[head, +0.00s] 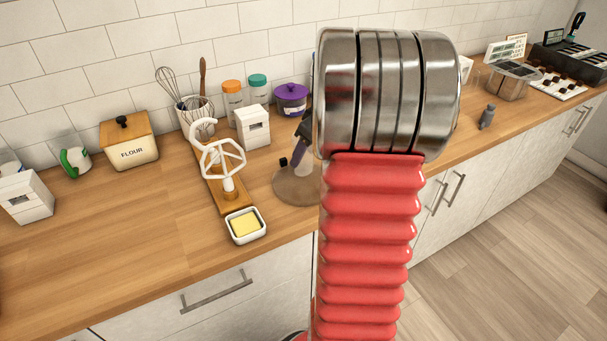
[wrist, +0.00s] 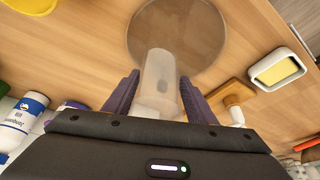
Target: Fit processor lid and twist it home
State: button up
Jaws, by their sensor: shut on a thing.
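The processor lid (wrist: 190,28) is a clear, faintly tinted disc with a translucent upright tube (wrist: 158,72). In the wrist view, my gripper (wrist: 160,80) has its purple fingers shut on either side of that tube. In the head view the lid (head: 293,188) shows over the counter near its front edge, left of my red arm, which covers its right part. I cannot tell whether the lid touches the counter or hangs just above it. My gripper in the head view (head: 301,150) is mostly hidden by the arm. I cannot make out the processor base or bowl in either view.
A white butter dish (head: 245,226) and a wooden stand with white attachments (head: 224,180) stand left of the lid. Jars, a whisk pot and a flour box (head: 130,142) line the wall. The front left counter is clear. A metal pot (head: 511,82) stands far right.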

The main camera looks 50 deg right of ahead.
jog(key=shift+c, duration=0.4)
jog(key=shift+r, duration=0.15)
jog(key=shift+r, duration=2.4)
jog(key=shift+s, duration=0.1)
